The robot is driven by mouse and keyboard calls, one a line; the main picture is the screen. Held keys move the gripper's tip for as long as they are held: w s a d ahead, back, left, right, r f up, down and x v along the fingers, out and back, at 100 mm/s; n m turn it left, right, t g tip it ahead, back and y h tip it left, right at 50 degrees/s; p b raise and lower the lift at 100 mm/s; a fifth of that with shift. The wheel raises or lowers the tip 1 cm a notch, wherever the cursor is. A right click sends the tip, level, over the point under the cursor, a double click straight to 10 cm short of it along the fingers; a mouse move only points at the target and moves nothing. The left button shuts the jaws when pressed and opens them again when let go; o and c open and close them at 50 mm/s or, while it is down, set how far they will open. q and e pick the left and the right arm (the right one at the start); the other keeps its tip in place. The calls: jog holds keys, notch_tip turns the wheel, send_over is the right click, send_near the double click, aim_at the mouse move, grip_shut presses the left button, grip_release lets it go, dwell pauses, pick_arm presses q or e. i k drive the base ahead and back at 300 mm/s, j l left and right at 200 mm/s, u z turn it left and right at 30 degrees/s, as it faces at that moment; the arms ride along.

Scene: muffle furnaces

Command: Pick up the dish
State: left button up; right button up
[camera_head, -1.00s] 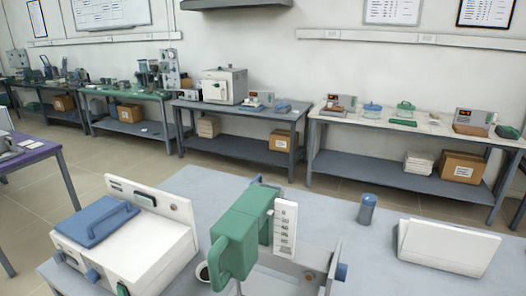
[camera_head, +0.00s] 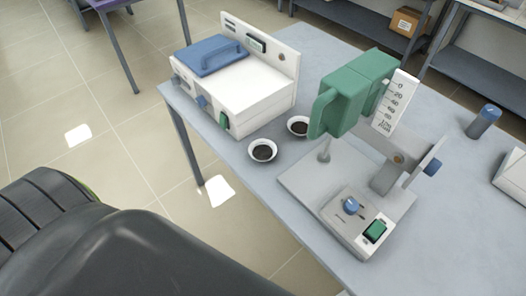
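Two small white dishes with dark contents stand on the grey table (camera_head: 272,202). The nearer dish (camera_head: 263,151) is close to the table's front edge. The other dish (camera_head: 298,126) is behind it to the right, beside the green part of a device. I cannot tell from the picture which dish is meant. Neither of my grippers is in view.
A white furnace-like box with a blue lid (camera_head: 237,84) stands left of the dishes. A green and grey device with a scale (camera_head: 350,95) stands to their right. A blue-capped cylinder (camera_head: 483,121) is at the far right. Floor is open at the left.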

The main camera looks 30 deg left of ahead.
aim_at(262, 150)
jog(key=j+z, duration=0.4)
jog(key=j, duration=3.2)
jog(key=l+u, duration=0.3)
jog(key=l, duration=0.2)
jog(key=k+l+u, duration=0.25)
jog(key=l, duration=0.2)
jog(key=l+u, duration=0.3)
jog(key=l, duration=0.15)
